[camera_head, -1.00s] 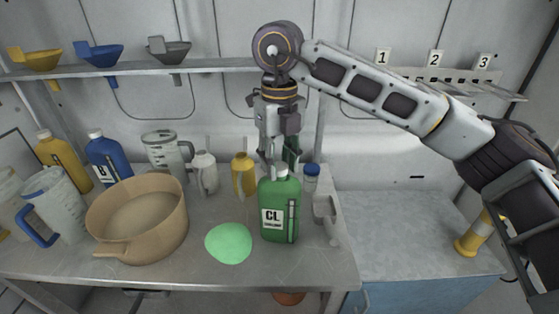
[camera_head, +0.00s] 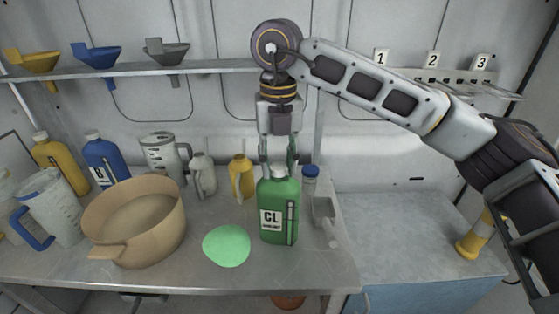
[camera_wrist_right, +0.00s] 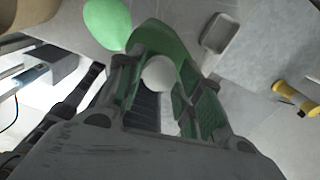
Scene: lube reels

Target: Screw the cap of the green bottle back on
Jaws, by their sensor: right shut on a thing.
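The green bottle (camera_head: 279,228) labelled CL stands upright near the front of the metal table. Its white cap (camera_wrist_right: 158,73) sits at the bottle's mouth, between the fingers of my right gripper. My right gripper (camera_head: 279,170) points straight down from above and is shut on the cap. In the wrist view the fingers lie on both sides of the cap and the green bottle body (camera_wrist_right: 165,40) shows beyond it. The fingers hide most of the cap in the head view, and I cannot tell how far it is threaded on. My left gripper is not in view.
A green flat patch (camera_head: 227,245) lies left of the bottle, and a tan pot (camera_head: 135,220) stands further left. A yellow bottle (camera_head: 241,177), a blue-capped jar (camera_head: 310,180) and a grey scoop (camera_head: 324,211) are close by. The shelf (camera_head: 215,66) with funnels runs behind.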

